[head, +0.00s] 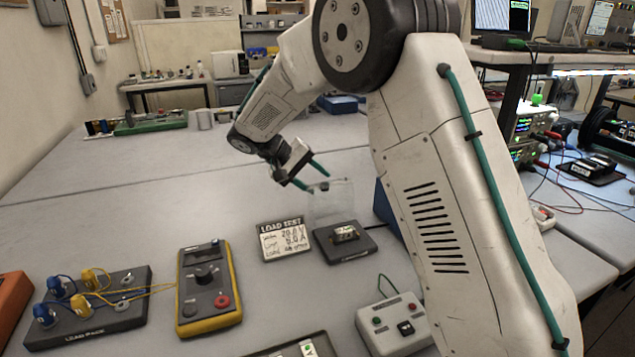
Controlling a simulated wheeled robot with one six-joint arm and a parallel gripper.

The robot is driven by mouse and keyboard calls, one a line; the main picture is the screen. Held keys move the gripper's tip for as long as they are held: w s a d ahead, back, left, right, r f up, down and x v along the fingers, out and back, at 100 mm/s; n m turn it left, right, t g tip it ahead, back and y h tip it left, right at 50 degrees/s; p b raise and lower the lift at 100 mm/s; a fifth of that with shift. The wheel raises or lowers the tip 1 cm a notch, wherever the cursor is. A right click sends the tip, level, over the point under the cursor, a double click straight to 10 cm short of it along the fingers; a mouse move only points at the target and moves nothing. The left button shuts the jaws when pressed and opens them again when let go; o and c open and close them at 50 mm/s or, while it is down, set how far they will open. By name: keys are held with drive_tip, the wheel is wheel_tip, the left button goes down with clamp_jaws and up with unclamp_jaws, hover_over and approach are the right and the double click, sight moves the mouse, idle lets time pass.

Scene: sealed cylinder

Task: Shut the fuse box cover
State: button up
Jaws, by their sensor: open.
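The fuse box (345,243) is a small dark base on the grey bench, with a pale fuse block (345,233) on top. Its clear cover (331,199) stands raised, roughly upright, at the back edge of the base. My gripper (311,177) has two thin green-tipped fingers spread apart, with nothing visible between them. It is at the upper left of the cover, close to its top edge. I cannot tell whether a fingertip touches the cover or is in front of or behind it.
A "LOAD TEST" card (284,240) stands left of the fuse box. A yellow multimeter (208,288) and a load pack (90,310) with cables are further left. A white switch box (393,322) is in front. A blue object (386,205) is to the right.

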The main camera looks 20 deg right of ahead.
drive_tip(key=shift+d+f, duration=0.5)
drive_tip(key=shift+d, duration=0.05)
clamp_jaws()
